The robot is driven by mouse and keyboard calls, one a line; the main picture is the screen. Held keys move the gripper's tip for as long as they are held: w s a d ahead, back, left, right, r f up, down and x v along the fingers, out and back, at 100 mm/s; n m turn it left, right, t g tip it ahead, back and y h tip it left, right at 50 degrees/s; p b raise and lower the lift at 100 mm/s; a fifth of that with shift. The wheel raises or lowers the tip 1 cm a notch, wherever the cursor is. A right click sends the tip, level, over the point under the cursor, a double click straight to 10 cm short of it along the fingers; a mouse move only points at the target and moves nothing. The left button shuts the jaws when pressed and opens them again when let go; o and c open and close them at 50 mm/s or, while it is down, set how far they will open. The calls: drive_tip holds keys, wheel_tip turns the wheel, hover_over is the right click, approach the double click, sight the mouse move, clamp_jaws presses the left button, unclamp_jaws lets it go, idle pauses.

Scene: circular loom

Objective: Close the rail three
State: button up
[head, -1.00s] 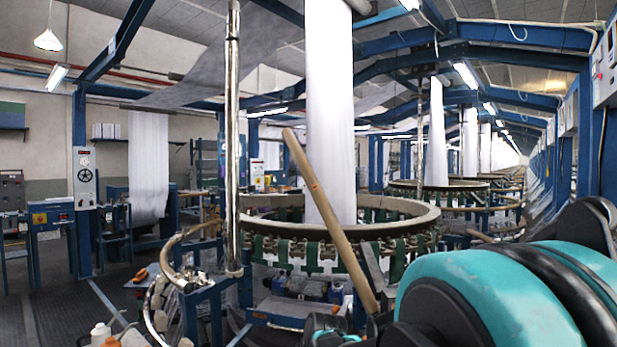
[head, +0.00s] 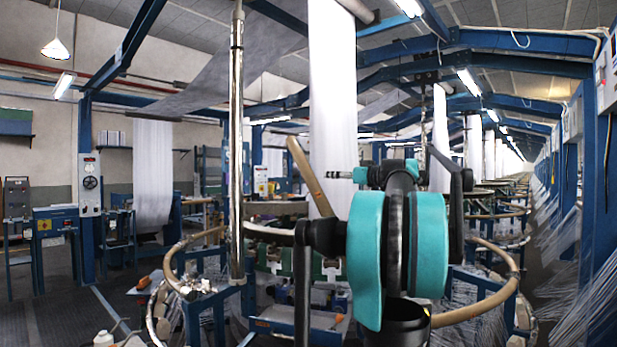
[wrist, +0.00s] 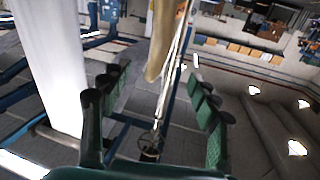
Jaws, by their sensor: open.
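A tan, wood-like rail (head: 309,178) stands raised and tilted in front of the white fabric column; its lower part is hidden behind my arm. It also shows at the top of the wrist view (wrist: 160,42). Which rail is number three is not marked. My gripper (wrist: 157,78) is open in the wrist view, with its dark green fingers spread and empty. The raised rail appears between and beyond the fingertips; I cannot tell the gap. In the head view my gripper (head: 345,174) points left, just right of the raised rail.
A curved tan rail (head: 190,245) lies level at the left of the loom, and another (head: 497,297) at the right. A chrome post (head: 236,150) stands left of the raised rail. A white fabric column (head: 333,100) rises behind it.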

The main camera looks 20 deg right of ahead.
sight(313, 175)
drive_tip(key=x, duration=1.6)
drive_tip(key=shift+w+a+f, duration=0.1)
drive_tip(key=shift+w+a, duration=0.05)
drive_tip(key=shift+a, duration=0.1)
drive_tip(key=shift+c, duration=0.3)
clamp_jaws()
